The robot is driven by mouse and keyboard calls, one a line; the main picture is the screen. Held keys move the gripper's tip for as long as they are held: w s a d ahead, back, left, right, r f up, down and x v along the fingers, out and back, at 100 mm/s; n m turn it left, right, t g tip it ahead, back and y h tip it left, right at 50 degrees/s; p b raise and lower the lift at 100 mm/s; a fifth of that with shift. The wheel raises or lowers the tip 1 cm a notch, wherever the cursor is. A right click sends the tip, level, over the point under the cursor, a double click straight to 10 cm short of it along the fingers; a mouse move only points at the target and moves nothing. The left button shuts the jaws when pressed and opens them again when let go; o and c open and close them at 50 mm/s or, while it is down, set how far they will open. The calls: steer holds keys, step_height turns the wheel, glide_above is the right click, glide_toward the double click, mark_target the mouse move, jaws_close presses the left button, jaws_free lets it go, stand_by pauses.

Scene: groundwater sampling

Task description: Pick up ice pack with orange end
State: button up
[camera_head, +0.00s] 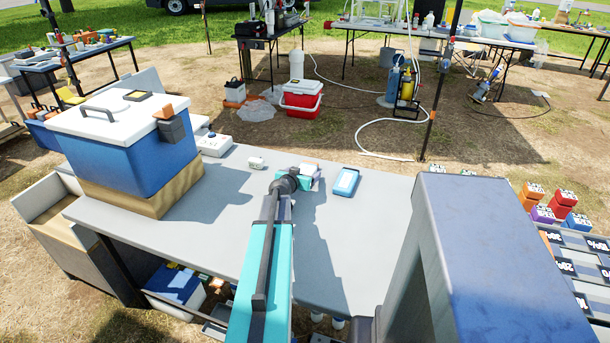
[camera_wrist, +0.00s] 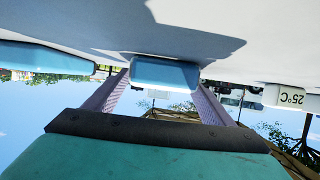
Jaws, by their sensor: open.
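My gripper (camera_head: 312,181) is low over the grey table, its two pale purple fingers apart. In the wrist view, which is upside down, a light blue pack (camera_wrist: 165,73) lies on the table and appears between the fingertips (camera_wrist: 163,84); I cannot tell whether they reach around it. In the head view a small pack with an orange-brown part (camera_head: 310,166) shows just beyond my gripper, partly hidden by it. A second blue pack (camera_head: 345,181) lies flat to the right; a blue pack also shows at the wrist view's left (camera_wrist: 45,57).
A blue cooler with a white lid (camera_head: 125,140) stands at the table's left. The grey tabletop (camera_head: 215,235) is clear in front.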

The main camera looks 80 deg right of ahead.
mark_target(305, 166)
steer(key=c, duration=1.4)
steer(key=shift+r, duration=0.2)
steer(key=shift+r, duration=0.5)
steer(key=shift+s+a+r, duration=0.15)
steer(key=shift+r, duration=0.45)
steer(key=shift+s+a+r, duration=0.1)
steer(key=shift+s+r, duration=0.05)
steer(key=shift+r, duration=0.4)
steer(key=s+a, duration=0.3)
steer(key=s, duration=0.1)
steer(key=s+a+r, duration=0.1)
steer(key=s+a, duration=0.2)
steer(key=s, duration=0.1)
steer(key=s+a, duration=0.3)
steer(key=s, duration=0.1)
steer(key=shift+a+r, duration=0.2)
